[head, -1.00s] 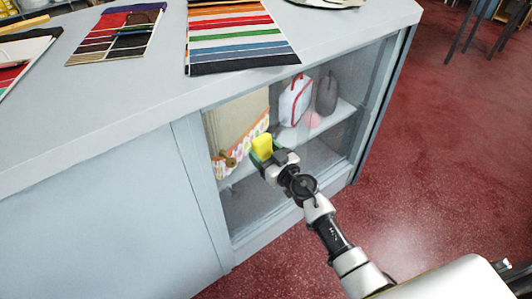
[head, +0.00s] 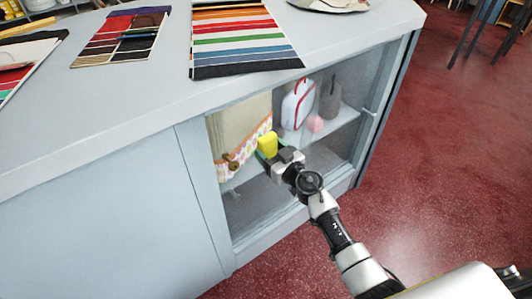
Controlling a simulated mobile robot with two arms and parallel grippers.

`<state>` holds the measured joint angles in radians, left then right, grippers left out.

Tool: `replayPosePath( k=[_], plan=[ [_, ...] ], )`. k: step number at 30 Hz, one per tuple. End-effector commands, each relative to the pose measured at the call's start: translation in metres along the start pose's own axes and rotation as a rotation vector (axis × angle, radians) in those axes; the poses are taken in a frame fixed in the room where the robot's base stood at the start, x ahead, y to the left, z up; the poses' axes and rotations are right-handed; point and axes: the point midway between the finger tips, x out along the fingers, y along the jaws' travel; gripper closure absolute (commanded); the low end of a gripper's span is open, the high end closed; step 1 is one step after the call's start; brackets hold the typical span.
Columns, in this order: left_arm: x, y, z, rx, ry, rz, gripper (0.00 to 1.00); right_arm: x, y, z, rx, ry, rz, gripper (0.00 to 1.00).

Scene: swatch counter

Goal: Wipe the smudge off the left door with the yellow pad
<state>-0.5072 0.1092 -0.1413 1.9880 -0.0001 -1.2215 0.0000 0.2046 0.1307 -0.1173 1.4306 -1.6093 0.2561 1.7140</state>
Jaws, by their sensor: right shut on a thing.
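The yellow pad (head: 267,144) is upright at the tip of my right gripper (head: 271,153), which is shut on it. The pad is in front of the glazed front (head: 250,198) of the cabinet, on the left part of that front. I cannot tell whether it touches the glass. I cannot make out a distinct smudge. The pad and gripper hide part of the glass. The split between the left and right doors is not clear. My left gripper is not in view.
Behind the glass are a beige cloth with a patterned edge (head: 240,125), a white bag with red trim (head: 297,105), a grey bag (head: 330,98) and a pink ball (head: 315,123). Swatch cards (head: 243,40) lie on the counter (head: 120,105).

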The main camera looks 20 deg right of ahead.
Motion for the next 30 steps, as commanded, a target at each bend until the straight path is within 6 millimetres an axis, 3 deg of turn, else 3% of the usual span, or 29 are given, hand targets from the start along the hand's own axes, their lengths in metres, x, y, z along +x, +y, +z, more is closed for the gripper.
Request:
replayPosePath(
  k=[30],
  plan=[
    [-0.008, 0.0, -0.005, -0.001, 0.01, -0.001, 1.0, 0.002, 0.063, 0.003, 0.0, 0.001, 0.001, 0.56]
  ],
)
